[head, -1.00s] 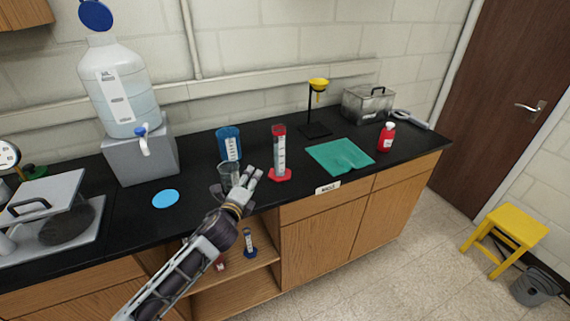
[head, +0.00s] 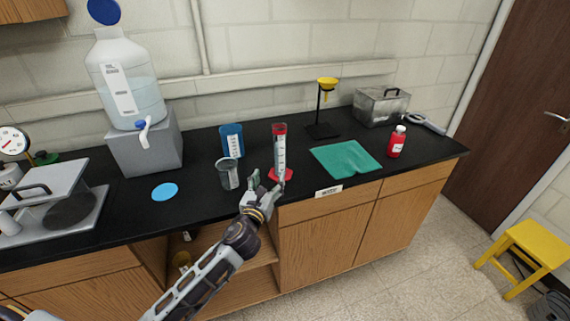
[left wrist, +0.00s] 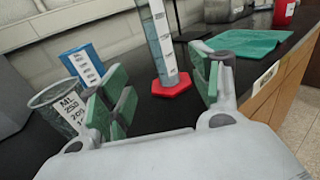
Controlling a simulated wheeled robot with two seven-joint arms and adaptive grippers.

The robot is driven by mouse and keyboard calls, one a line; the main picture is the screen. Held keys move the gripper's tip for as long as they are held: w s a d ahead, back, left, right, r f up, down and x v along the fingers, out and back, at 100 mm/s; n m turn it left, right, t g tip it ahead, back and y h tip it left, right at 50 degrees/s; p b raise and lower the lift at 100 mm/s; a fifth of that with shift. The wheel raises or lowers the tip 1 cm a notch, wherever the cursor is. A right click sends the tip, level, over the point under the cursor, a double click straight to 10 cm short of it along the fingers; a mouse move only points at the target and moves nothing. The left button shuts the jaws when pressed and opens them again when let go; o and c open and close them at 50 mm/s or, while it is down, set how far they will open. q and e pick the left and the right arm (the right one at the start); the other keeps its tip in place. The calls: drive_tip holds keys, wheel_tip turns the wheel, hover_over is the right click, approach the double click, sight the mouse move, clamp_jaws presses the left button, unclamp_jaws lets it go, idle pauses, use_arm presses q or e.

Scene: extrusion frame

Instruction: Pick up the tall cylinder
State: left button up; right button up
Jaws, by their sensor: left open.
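The tall cylinder (head: 280,155) stands upright on the black counter. It is clear with a white scale strip, a red top and a red hexagonal base. It also shows in the left wrist view (left wrist: 157,35), with its top out of frame. My left gripper (head: 264,184) is open and empty at the counter's front edge, just in front of the cylinder. In the left wrist view the red base (left wrist: 171,86) lies beyond and between the two green-padded fingers (left wrist: 160,98), apart from them. My right gripper is not in view.
A clear beaker (head: 229,174) and a blue beaker (head: 232,141) stand left of the cylinder. A green cloth (head: 345,158) lies to its right. A yellow funnel stand (head: 323,108) is behind. A blue disc (head: 165,191) lies on bare counter at left.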

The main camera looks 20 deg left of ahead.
sight(278, 159)
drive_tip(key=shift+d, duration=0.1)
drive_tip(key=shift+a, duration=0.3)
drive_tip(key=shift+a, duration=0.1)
use_arm(q)
drive_tip(key=shift+w, duration=0.15)
drive_tip(key=shift+w+a+r+p, duration=0.1)
drive_tip(key=shift+w+p, duration=0.2)
drive_tip(key=shift+w, duration=3.85)
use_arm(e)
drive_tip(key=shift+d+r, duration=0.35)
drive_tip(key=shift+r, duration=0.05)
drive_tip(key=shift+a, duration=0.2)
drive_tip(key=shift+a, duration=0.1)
